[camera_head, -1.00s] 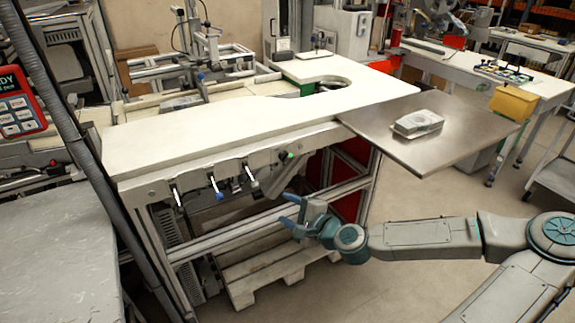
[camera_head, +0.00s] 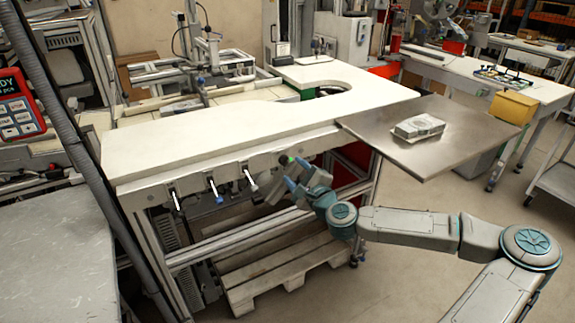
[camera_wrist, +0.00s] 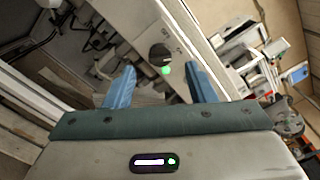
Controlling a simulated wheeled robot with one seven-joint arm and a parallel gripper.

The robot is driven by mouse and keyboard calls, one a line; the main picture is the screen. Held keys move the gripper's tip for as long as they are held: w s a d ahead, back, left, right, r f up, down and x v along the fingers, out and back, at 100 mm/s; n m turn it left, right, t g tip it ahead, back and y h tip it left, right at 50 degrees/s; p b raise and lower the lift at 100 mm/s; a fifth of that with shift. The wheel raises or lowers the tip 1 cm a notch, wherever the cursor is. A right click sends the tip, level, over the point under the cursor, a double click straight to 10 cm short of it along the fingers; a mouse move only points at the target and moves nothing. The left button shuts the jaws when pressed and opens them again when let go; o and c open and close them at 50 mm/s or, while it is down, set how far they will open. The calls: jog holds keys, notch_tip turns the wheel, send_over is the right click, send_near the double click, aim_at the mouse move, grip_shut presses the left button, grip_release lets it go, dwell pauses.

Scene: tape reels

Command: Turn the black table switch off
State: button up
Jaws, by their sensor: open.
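The black table switch (camera_wrist: 159,54) is a round dark knob on the pale front panel of the white table, with a lit green lamp (camera_wrist: 165,70) beside it. My gripper (camera_head: 297,174) is close in front of this part of the panel. In the wrist view my gripper (camera_wrist: 162,72) is open and empty, with its blue fingers apart. The switch appears between and just beyond the fingertips, apart from them.
Several levers (camera_head: 213,188) hang along the panel to the left. A metal shelf (camera_head: 455,125) juts out at the right, carrying a grey boxy object (camera_head: 418,127). A wooden pallet (camera_head: 290,268) lies on the floor below. The floor in front is clear.

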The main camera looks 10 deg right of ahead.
aim_at(286, 163)
jog(key=x, duration=0.4)
jog(key=shift+w+a, duration=0.1)
jog(key=shift+w, duration=0.3)
jog(key=c, duration=1)
